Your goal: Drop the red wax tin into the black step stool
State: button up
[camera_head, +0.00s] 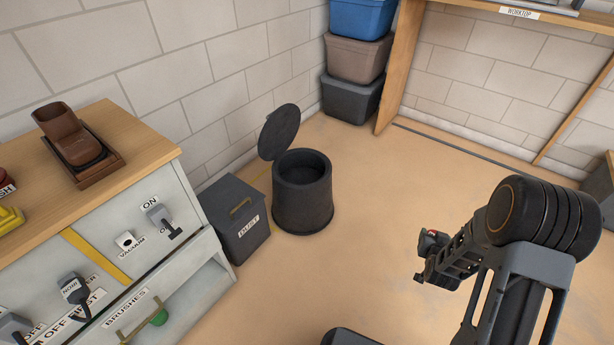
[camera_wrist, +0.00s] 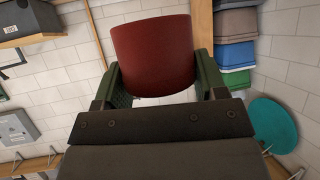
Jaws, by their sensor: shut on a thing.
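The red wax tin (camera_wrist: 152,55) is between the fingers of my gripper (camera_head: 428,258), which is shut on it. In the wrist view the tin is large, its red side facing the camera. In the head view only a small red part of it (camera_head: 433,233) shows, the rest hidden by my gripper. The black step stool (camera_head: 303,205) is a round black tub on the floor, its round lid (camera_head: 279,132) standing open at the back left. Its inside is dark and looks empty from here. My gripper is to the right of the stool, well apart from it.
A dark grey bin labelled dust (camera_head: 236,222) stands just left of the stool. A workbench (camera_head: 150,150) with a brown boot-like object (camera_head: 72,138) is at the left. Stacked crates (camera_head: 352,97) stand by the wall behind. The floor between stool and gripper is clear.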

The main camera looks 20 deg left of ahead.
aim_at(306, 183)
jog(key=k, duration=0.75)
jog(key=u, duration=1)
jog(key=i, duration=1)
